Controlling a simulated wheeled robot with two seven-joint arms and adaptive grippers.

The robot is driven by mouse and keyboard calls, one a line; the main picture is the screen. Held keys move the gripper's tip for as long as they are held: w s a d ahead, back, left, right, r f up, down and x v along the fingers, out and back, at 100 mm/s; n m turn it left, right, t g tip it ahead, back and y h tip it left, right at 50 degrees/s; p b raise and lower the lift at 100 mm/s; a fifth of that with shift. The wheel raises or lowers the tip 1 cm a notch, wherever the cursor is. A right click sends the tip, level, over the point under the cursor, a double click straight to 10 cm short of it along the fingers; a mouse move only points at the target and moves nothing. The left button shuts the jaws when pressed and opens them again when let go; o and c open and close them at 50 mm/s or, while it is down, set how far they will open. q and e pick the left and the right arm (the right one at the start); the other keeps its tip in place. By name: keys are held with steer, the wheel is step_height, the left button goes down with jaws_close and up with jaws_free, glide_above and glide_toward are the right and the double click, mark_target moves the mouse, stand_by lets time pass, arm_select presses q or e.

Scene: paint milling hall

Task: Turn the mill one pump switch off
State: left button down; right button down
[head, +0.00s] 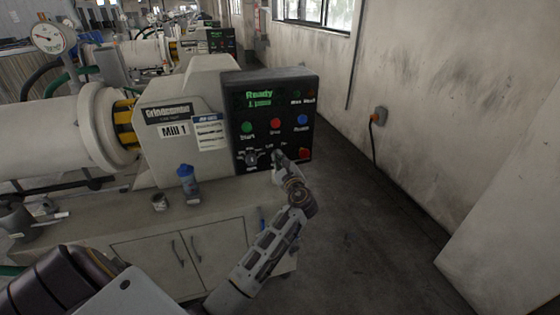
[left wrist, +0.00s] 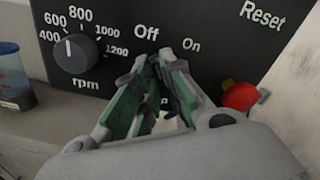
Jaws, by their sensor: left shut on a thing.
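The black control panel (head: 297,88) of Mill 1 faces me in the head view. Its green display reads "Ready". My left gripper (head: 278,158) is at the lower middle of the panel. In the left wrist view its fingertips (left wrist: 163,58) come together just below the white "Off" (left wrist: 146,31) and "On" (left wrist: 191,45) labels. The fingers are shut on the pump switch, which they hide. I cannot tell which way the switch points. Part of a white label shows between the fingers. My right gripper is not in view.
The rpm knob (left wrist: 76,52) is left of the fingers and a red button (left wrist: 240,97) is to their right. The floor to the right is clear up to the wall.

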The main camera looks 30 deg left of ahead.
arm_select(q)
steer(key=c, duration=1.5)
jaws_free()
steer(key=shift+d, duration=0.1)
steer(key=shift+v, duration=5.95)
